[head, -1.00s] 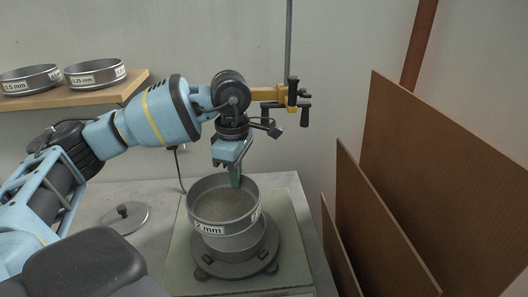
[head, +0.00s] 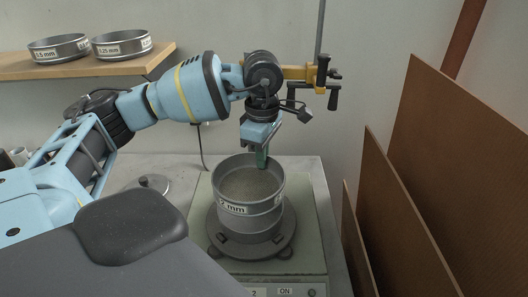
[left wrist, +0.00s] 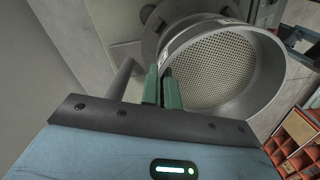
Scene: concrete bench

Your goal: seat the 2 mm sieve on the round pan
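The 2 mm sieve (head: 262,205) is a grey metal ring with a mesh floor and a "2 mm" label. In the head view it stands upright directly above the round pan (head: 252,233), lined up with it; whether it is fully down on the pan I cannot tell. My left gripper (head: 262,160) is shut on the sieve's far rim. In the left wrist view its green fingers (left wrist: 162,92) pinch the sieve wall, and the mesh (left wrist: 215,70) shows beside them. My right gripper is out of view.
The pan is on a dark round base (head: 285,245) with clips, on a pale green plate (head: 307,215). A knobbed lid (head: 152,184) lies left on the bench. Two sieves sit on a wooden shelf (head: 25,70). Brown boards (head: 440,180) lean at right.

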